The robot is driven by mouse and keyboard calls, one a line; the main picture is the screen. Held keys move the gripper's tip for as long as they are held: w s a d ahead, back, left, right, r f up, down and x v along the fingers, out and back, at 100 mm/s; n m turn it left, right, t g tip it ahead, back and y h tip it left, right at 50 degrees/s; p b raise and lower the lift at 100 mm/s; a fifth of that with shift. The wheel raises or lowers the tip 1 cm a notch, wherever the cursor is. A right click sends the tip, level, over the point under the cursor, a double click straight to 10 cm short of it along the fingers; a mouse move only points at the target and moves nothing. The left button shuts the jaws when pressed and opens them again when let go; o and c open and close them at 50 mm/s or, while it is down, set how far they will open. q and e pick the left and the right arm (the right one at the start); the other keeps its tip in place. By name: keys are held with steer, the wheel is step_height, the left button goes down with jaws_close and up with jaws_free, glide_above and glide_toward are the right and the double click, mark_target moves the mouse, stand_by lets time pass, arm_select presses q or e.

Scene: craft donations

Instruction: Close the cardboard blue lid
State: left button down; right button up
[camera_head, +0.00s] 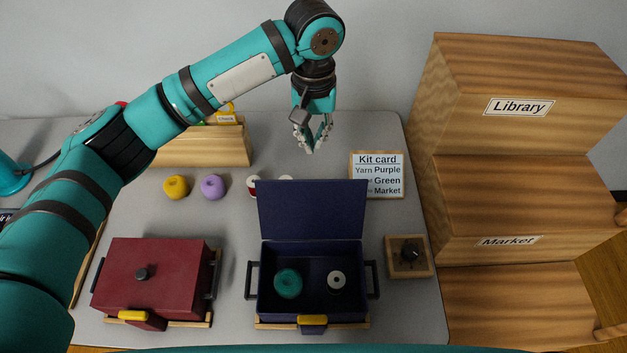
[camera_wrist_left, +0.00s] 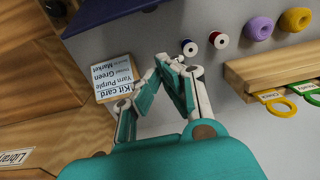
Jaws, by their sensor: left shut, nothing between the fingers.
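The blue box (camera_head: 263,300) stands open at the front middle of the table. Its dark blue lid (camera_head: 312,212) is raised upright along the box's back edge. Inside the box lie a teal yarn ball (camera_head: 288,282) and a white-topped spool (camera_head: 336,281). My left gripper (camera_head: 312,147) is shut and empty, in the air behind and above the lid. In the left wrist view the shut fingers (camera_wrist_left: 172,62) show near the kit card, and part of the blue lid (camera_wrist_left: 105,14) shows at the top. My right gripper is not in view.
A closed red box (camera_head: 155,270) stands left of the blue box. A knob on a wooden base (camera_head: 407,257) is at its right. The kit card (camera_head: 378,176), yarn balls (camera_head: 213,187) and spools (camera_head: 253,185) lie behind. Wooden steps (camera_head: 520,200) flank the right.

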mark_target(313, 180)
arm_select(q)
steer(key=shift+s+f+p, duration=0.45)
steer(key=shift+s+f, duration=0.15)
steer(key=shift+f, duration=0.9)
steer(key=shift+s+f+p, duration=0.4)
steer(key=shift+s+f, duration=0.15)
steer(key=shift+f, duration=0.95)
steer(key=shift+s+f+p, duration=0.45)
steer(key=shift+s+f, duration=0.15)
steer(key=shift+f, duration=0.9)
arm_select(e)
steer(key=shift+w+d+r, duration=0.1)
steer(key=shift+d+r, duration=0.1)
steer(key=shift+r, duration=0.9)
arm_select(q)
steer(key=shift+w, duration=0.1)
